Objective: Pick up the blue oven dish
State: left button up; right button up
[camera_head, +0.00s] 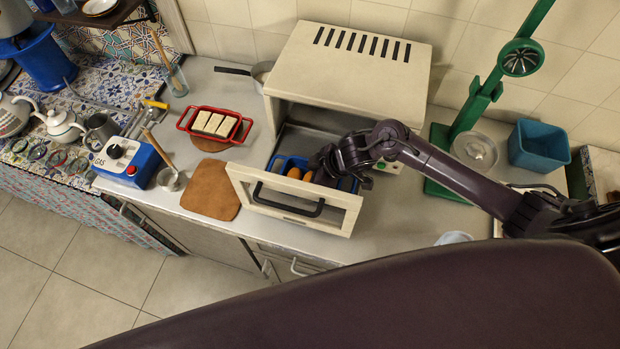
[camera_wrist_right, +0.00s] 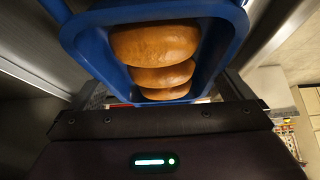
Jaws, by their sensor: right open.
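The blue oven dish (camera_head: 279,162) sits just inside the open front of the cream oven (camera_head: 350,75), behind its lowered door (camera_head: 246,181). Several brown rolls (camera_head: 294,173) lie in it. My right gripper (camera_head: 324,166) is over the dish, and the wrist hides much of its middle. In the right wrist view the blue dish (camera_wrist_right: 228,50) and three rolls (camera_wrist_right: 156,45) fill the upper middle, close in front of the open gripper. Whether the fingers touch the dish's rim cannot be told. My left gripper is not in view.
The oven door's black handle (camera_head: 287,203) faces the counter edge. A red dish with white blocks (camera_head: 214,123) and a brown board (camera_head: 211,190) are to the left. A green stand (camera_head: 470,110) and a teal bin (camera_head: 538,146) are to the right.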

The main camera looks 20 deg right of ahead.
jog(key=c, duration=0.8)
jog(key=shift+c, duration=0.2)
jog(key=shift+r, duration=0.15)
